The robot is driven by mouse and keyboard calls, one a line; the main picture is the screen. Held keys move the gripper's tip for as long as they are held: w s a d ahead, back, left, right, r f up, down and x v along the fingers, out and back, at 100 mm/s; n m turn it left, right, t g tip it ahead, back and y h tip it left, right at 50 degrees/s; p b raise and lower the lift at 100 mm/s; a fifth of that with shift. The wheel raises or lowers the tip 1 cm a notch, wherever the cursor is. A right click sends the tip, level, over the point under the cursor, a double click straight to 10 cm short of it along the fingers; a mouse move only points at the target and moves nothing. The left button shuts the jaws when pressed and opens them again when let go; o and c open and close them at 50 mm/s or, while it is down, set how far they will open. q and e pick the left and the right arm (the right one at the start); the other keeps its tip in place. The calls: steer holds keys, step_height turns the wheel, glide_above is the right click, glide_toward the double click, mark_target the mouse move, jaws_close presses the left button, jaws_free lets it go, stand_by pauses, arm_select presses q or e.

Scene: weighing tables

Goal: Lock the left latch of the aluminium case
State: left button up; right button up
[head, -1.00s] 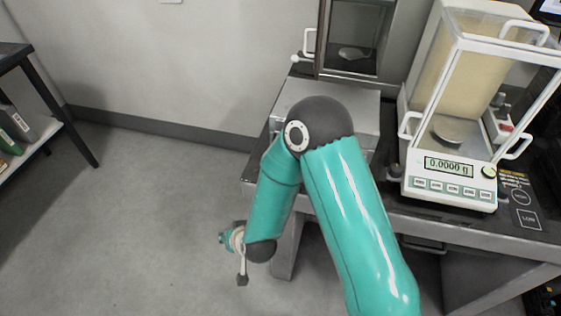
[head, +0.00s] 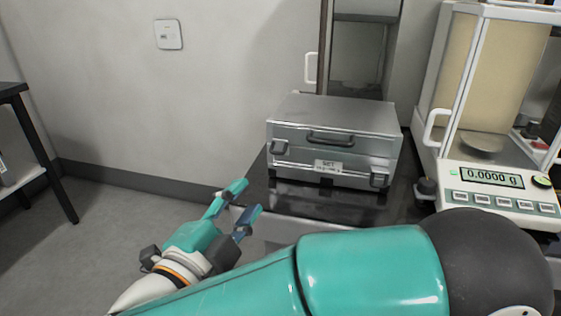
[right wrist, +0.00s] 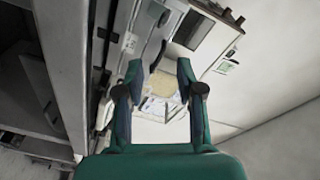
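The aluminium case (head: 335,115) lies closed on the dark table, its front with handle and label facing me. Its left latch (head: 279,147) is a small grey piece at the left of the front; the right latch (head: 379,180) is at the right. I cannot tell whether either is locked. My right gripper (head: 246,200) is open and empty by the table's left front corner, left of and nearer than the case, apart from it. Its open fingers also show in the right wrist view (right wrist: 160,68). My left gripper is not in view.
An analytical balance (head: 497,180) reading 0.0000 g stands right of the case. A tall glass-fronted cabinet (head: 360,50) stands behind it. A strip of dark tabletop (head: 325,200) before the case is bare. A dark shelf rack (head: 40,150) stands far left.

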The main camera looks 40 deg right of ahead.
mark_target(281, 153)
steer(key=b+x, duration=0.1)
steer(key=x, duration=1.3)
steer(key=shift+w+d+b, duration=0.2)
steer(key=shift+d+b, duration=0.1)
